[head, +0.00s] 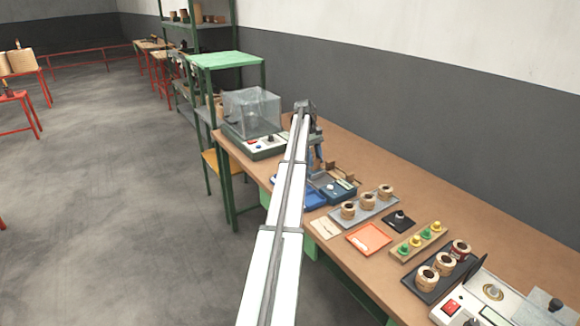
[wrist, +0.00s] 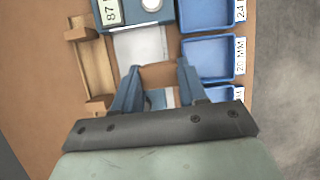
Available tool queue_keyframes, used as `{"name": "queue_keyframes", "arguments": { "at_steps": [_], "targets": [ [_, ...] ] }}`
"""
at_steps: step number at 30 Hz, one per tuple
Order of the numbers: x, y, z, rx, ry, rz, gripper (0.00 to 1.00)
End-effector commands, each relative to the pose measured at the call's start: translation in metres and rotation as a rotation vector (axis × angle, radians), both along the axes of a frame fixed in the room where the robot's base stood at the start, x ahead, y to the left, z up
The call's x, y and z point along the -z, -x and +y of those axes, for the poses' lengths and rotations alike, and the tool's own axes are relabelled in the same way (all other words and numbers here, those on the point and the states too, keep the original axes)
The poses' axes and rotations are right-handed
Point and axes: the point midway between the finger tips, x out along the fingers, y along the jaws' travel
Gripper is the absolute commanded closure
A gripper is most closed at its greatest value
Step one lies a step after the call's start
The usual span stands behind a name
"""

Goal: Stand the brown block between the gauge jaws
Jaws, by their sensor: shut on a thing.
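My gripper (wrist: 159,72) is shut on the brown block (wrist: 158,76), which shows between its two blue fingers in the wrist view. The block is close to the near end of a pale plate (wrist: 138,46). I cannot tell whether it touches anything below. The blue gauge (wrist: 165,14), with a numeric display and a round white knob, is at the top of the wrist view. In the head view the gauge (head: 338,187) is on the bench, and my arm hides most of the gripper and block. I cannot clearly make out the gauge jaws.
A wooden holder with two raised ends (wrist: 91,65) lies left of the gripper in the wrist view. Labelled blue trays (wrist: 208,60) lie to the right, near the bench edge. In the head view, a clear box (head: 252,110) stands behind; coils and an orange tray (head: 369,239) are in front.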

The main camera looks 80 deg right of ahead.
Motion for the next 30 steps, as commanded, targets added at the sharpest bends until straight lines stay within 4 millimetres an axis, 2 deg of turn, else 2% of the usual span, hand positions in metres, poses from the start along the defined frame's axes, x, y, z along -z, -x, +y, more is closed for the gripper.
{"name": "queue_keyframes", "arguments": {
  "at_steps": [1,3,9,17,30],
  "targets": [
    [-0.003,0.013,-0.005,0.011,0.000,0.000,0.88],
    [-0.005,0.025,-0.009,0.018,0.001,0.001,0.88],
    [-0.007,0.043,-0.012,0.027,0.000,0.000,0.88],
    [0.002,0.044,-0.012,0.028,0.000,0.000,0.88],
    [0.033,0.044,-0.012,0.028,0.000,0.000,0.88]
  ]
}}
